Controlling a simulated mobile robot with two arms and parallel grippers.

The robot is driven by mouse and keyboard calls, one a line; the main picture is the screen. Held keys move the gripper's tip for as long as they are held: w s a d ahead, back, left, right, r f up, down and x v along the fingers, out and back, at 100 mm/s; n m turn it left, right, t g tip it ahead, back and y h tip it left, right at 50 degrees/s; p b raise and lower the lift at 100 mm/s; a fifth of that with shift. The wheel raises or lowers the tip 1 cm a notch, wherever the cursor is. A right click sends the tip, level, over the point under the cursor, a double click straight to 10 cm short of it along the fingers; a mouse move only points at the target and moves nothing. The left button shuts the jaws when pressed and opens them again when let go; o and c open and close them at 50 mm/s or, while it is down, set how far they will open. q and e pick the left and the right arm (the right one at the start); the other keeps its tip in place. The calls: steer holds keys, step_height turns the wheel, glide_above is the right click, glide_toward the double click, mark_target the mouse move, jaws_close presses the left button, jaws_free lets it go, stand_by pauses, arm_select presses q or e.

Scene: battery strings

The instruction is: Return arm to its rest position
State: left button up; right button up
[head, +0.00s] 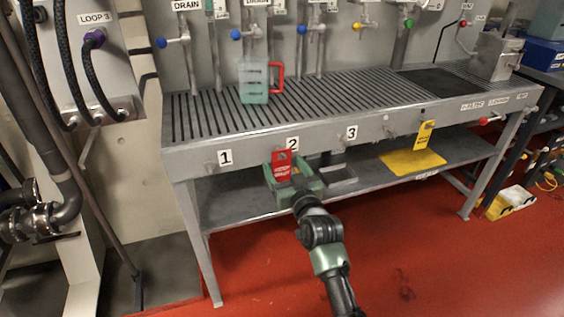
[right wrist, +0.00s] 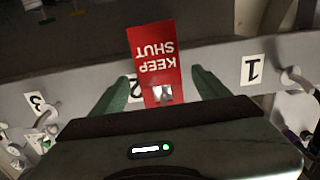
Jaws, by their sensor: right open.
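My right gripper (head: 294,180) is in front of the bench's front edge at the number 2 label (head: 292,144). In the right wrist view its two green fingers (right wrist: 158,90) stand apart, one on each side of a red "KEEP SHUT" tag (right wrist: 152,50). The tag hangs at position 2 and also shows in the head view (head: 282,165). A small metal piece shows at the tag's lower end, between the fingers. I cannot tell whether the fingers touch the tag. My left gripper is not in view.
The grey slatted bench (head: 215,118) holds a green jug with a red handle (head: 254,82). A yellow tag (head: 425,133) hangs on the front edge to the right. A lower shelf (head: 245,205) carries a yellow sheet (head: 412,161). The red floor (head: 430,250) in front is clear.

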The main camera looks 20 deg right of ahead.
steer(key=s, duration=0.6)
steer(key=s+a+f+n+g, duration=0.1)
steer(key=s+f+g, duration=0.2)
steer(key=f, duration=0.5)
steer(key=s+a+f+g, duration=0.1)
steer(key=s+f+g, duration=0.15)
steer(key=f, duration=0.65)
steer(key=s+f+g, duration=0.7)
steer(key=s+f, duration=1.3)
steer(key=s, duration=0.1)
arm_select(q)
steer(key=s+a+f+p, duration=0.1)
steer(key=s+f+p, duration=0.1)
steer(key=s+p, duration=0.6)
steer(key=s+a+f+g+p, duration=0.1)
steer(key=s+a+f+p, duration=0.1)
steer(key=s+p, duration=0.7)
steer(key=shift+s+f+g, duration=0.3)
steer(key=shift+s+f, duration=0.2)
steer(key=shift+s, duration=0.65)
arm_select(e)
steer(key=s+d+f+g, duration=0.2)
steer(key=s+f, duration=0.1)
steer(key=s, duration=1)
steer(key=s+d+f+n+g, duration=0.1)
steer(key=s+d+f+g, duration=0.1)
steer(key=s, duration=1.2)
steer(key=shift+d+f+h, duration=0.3)
steer(key=shift+d+f, duration=0.3)
steer(key=shift+f, duration=0.1)
